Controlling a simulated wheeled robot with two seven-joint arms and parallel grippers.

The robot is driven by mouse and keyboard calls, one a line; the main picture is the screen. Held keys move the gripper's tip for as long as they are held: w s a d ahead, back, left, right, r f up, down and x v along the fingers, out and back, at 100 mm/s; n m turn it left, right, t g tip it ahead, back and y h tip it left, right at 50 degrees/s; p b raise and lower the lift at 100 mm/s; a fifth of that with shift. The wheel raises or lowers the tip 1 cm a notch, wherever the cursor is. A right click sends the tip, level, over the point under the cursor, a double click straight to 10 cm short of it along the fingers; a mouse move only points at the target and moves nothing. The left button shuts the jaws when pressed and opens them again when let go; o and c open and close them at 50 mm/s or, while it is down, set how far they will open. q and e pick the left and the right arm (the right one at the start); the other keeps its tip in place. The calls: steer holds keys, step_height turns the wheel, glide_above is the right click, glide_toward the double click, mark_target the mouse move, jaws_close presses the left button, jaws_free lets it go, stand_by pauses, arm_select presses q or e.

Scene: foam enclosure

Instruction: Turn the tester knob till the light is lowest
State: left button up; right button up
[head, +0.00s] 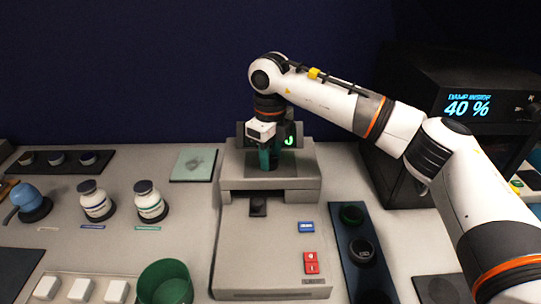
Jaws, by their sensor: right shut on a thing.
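The tester (268,238) is a grey bench unit in the middle of the head view, with a raised back part. A small dark display (290,141) with a green glowing figure stands at its back, partly hidden by my gripper. My right gripper (268,160) points down at the top of the raised part, shut on the tester knob. The knob itself is mostly hidden by the gripper, so its angle cannot be read. A blue button (306,227) and red switches (311,263) sit on the tester's front right. My left gripper is not in view.
A black cabinet (400,190) with a blue "40 %" readout stands at the right, behind my right arm. A dark tray with round parts (378,273) lies right of the tester. Left are two white bottles (96,203), a green cup (165,284) and a blue bulb-shaped item (28,198).

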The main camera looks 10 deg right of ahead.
steer(key=shift+r, duration=0.15)
steer(key=o, duration=1)
step_height(320, 180, up, 12)
steer(key=b, duration=0.2)
